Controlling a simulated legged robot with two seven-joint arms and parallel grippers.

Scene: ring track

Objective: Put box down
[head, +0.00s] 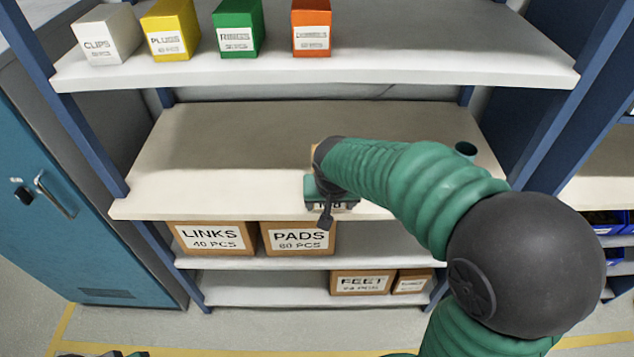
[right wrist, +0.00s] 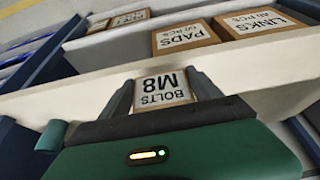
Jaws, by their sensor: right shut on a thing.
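My right gripper (right wrist: 162,100) is shut on a small box labelled BOLTS M8 (right wrist: 160,86). The label reads upside down in the right wrist view, with a dark finger on each side of the box. In the head view my right arm reaches over the middle shelf (head: 230,140), and the gripper (head: 327,200) is at the shelf's front edge. My wrist hides most of the box there. I cannot tell whether the box touches the shelf.
The shelf's left part is clear. Below are LINKS (head: 212,238), PADS (head: 298,238) and FEET (head: 361,283) boxes. Blue posts flank the shelves.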

